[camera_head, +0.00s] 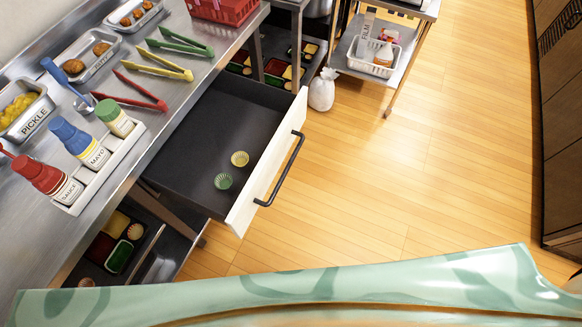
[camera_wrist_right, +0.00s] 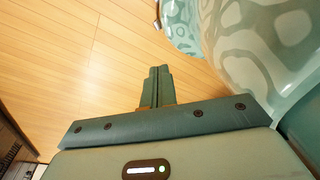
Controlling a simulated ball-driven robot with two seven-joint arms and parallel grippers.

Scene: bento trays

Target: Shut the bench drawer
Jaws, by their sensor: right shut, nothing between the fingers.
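The bench drawer (camera_head: 190,170) stands pulled out from under the steel bench in the head view. Its white front panel (camera_head: 262,178) carries a dark bar handle (camera_head: 284,172). My right gripper (camera_wrist_right: 157,72) shows in the right wrist view, shut and empty over the wooden floor. It is apart from the drawer, which does not show in that view. My left gripper is in neither view.
The steel bench top (camera_head: 170,100) holds tongs, bottles in a white rack (camera_head: 105,170) and metal trays. A white bag (camera_head: 322,90) stands on the floor beyond the drawer, near a cart (camera_head: 388,70). The floor (camera_head: 390,170) right of the drawer is clear.

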